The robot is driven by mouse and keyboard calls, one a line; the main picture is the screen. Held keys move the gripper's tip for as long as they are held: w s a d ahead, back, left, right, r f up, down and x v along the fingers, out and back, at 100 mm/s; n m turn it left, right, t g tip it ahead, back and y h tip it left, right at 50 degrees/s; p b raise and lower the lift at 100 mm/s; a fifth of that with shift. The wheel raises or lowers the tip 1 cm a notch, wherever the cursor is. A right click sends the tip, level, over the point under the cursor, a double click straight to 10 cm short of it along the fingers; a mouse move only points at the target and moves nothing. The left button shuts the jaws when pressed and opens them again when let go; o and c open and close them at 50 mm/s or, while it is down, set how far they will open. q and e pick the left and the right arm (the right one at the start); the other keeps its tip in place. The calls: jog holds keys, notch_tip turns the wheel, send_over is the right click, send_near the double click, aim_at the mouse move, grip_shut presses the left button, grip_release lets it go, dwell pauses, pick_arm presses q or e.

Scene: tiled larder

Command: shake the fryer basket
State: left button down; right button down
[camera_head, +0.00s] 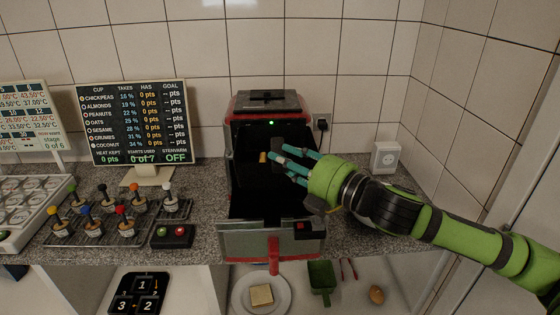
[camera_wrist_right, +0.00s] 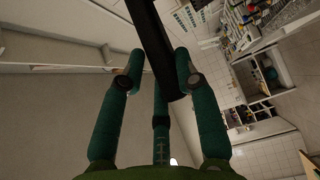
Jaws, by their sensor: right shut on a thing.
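The fryer (camera_head: 235,200) is a black and red machine on the counter, with a dark open well and a small green light at its back. My right gripper (camera_head: 285,158) reaches in from the right over the well. Its teal fingers are shut on a dark handle (camera_head: 276,150), which seems to be the fryer basket's. In the right wrist view the handle is a dark bar (camera_wrist_right: 155,45) between the fingers. The basket itself is too dark to make out. A small yellow piece (camera_head: 262,157) shows beside the handle. My left gripper is not in view.
Left of the fryer stand a scoreboard (camera_head: 133,120), several coloured-knob levers (camera_head: 92,226) and a box with red and green buttons (camera_head: 172,236). Below are a plate (camera_head: 240,296), a green scoop (camera_head: 321,275) and an egg-like thing (camera_head: 376,295).

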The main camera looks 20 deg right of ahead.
jog(key=d, duration=0.1)
jog(key=s+d+b, duration=0.1)
jog(key=shift+d+r, duration=0.2)
jog(key=shift+d, duration=0.2)
jog(key=shift+a, duration=0.1)
jog(key=a+p, duration=0.1)
jog(key=a, duration=0.1)
jog(key=w+a+p, duration=0.1)
jog(key=a+p, duration=0.1)
jog(key=shift+w+r, duration=0.1)
jog(key=shift+r, duration=0.05)
jog(key=shift+w+a+f, duration=0.15)
jog(key=shift+a+f, duration=0.05)
jog(key=shift+a, duration=0.05)
jog(key=shift+d, duration=0.15)
